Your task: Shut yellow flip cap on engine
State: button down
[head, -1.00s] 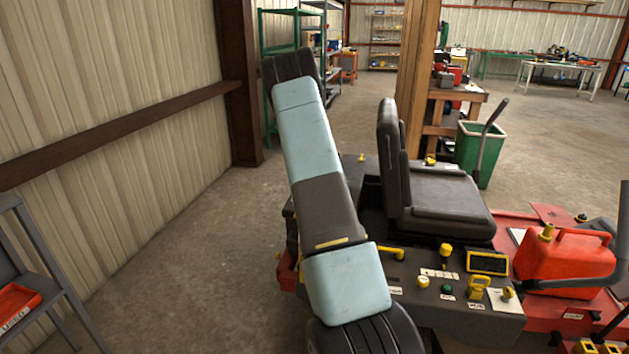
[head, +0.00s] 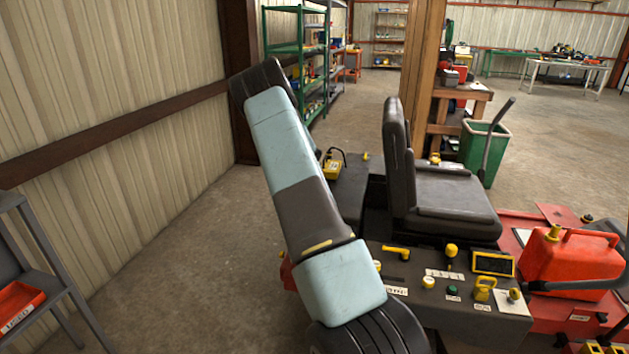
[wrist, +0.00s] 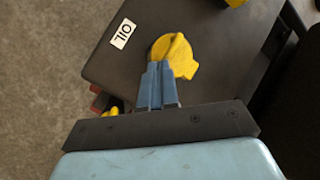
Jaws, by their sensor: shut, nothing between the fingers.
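The yellow flip cap (wrist: 182,57) is in the upper middle of the wrist view, on the dark engine cover (wrist: 120,72) beside a white OIL label (wrist: 123,34). It is a round piece with a raised ridge and a tab on its right. I cannot tell whether its lid is up or down. My gripper (wrist: 157,66) is shut and empty, with its blue fingers at the cap's lower left edge. The fingertips overlap the cap in the picture, and contact is unclear. In the head view my arm hides the gripper and cap.
A yellow item with a black handle (head: 333,168) sits on the machine's rear, right of my arm. The black seat (head: 440,195) and red fuel can (head: 565,262) are further right. Bare concrete floor lies to the left, along the wall. A green shelf (head: 310,65) stands behind.

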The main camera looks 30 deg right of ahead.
jog(key=shift+w+a+f, duration=0.45)
dwell(0.7)
jog(key=s+a+r, duration=0.2)
jog(key=a+r, duration=0.7)
jog(key=r, duration=0.1)
jog(key=shift+a, duration=0.25)
dwell(0.5)
jog(key=shift+s+r, duration=0.1)
jog(key=shift+s, duration=0.05)
